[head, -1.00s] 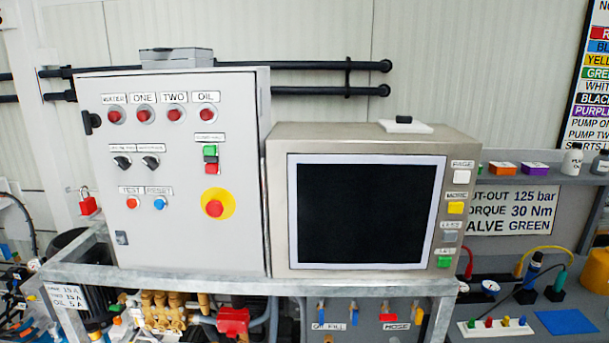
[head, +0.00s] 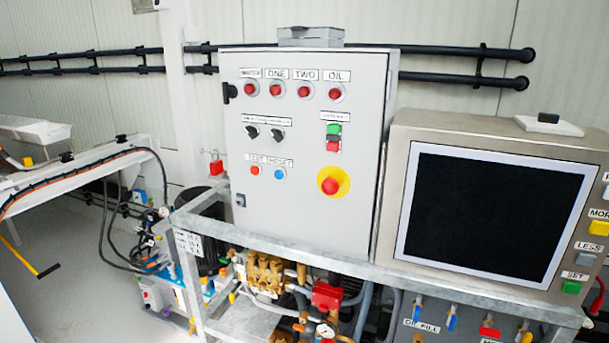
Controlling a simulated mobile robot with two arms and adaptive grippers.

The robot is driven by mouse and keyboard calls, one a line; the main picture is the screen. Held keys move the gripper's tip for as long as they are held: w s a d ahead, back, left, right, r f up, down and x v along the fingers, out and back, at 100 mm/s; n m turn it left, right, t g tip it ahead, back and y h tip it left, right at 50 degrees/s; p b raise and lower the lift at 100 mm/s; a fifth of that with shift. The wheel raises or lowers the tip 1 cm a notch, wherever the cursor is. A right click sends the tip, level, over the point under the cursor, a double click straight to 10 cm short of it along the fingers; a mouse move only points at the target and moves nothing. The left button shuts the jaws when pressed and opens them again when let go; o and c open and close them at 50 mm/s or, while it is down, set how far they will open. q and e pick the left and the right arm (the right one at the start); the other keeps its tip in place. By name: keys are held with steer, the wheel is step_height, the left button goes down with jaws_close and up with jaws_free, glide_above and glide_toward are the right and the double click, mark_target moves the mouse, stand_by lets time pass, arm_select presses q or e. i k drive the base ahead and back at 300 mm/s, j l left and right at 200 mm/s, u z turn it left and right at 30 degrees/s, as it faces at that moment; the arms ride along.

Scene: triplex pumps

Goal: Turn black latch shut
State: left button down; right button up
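A small black latch (head: 229,92) sits at the upper left edge of the grey control cabinet (head: 300,225). It reaches to the door's left edge; its exact angle is too small to tell. The cabinet door looks closed or nearly so. A grey lock (head: 240,200) is lower on the same edge. Neither of my grippers shows in the head view.
A metal frame (head: 300,258) runs under the cabinet, with pumps and hoses below. A screen unit (head: 485,215) stands to the right. A red padlock (head: 216,166) is left of the cabinet. A bench (head: 80,175) stands at the left, with grey floor (head: 75,300) in front.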

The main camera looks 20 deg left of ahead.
mark_target(225, 84)
steer(key=j+u, duration=0.2)
steer(key=u, duration=0.25)
steer(key=i+j+u, duration=0.1)
steer(key=u, duration=0.4)
